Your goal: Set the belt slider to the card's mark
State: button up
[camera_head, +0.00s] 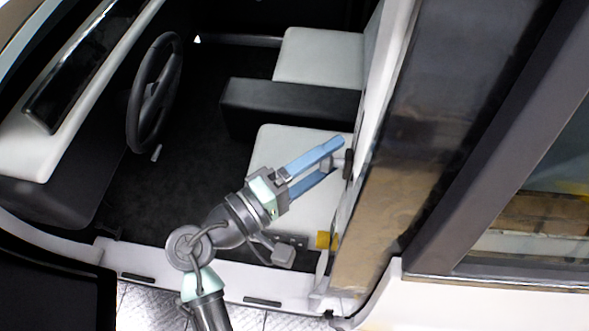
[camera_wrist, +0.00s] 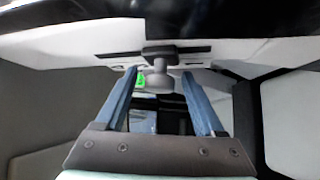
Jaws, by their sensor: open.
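My gripper (camera_head: 332,156) is open, with two blue fingers reaching through the car's doorway to the door pillar. The belt slider (camera_head: 348,164) is a small dark piece on the pillar's inner side, at the fingertips. In the wrist view the slider (camera_wrist: 160,50) is a dark block with a grey round knob (camera_wrist: 160,79) below it. The knob appears between the two fingertips, with a gap on each side. A small green mark (camera_wrist: 140,80) shows just left of the knob. I cannot make out a card or its mark.
The near pale seat (camera_head: 295,145) lies below and behind my gripper. A yellow-orange piece (camera_head: 323,239) sits low beside the pillar. The steering wheel (camera_head: 154,93) is far left. The dark door pillar (camera_head: 440,130) closes off the right side.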

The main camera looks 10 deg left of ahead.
jog(key=shift+a, duration=0.1)
jog(key=b+v, duration=0.4)
jog(key=v, duration=0.9)
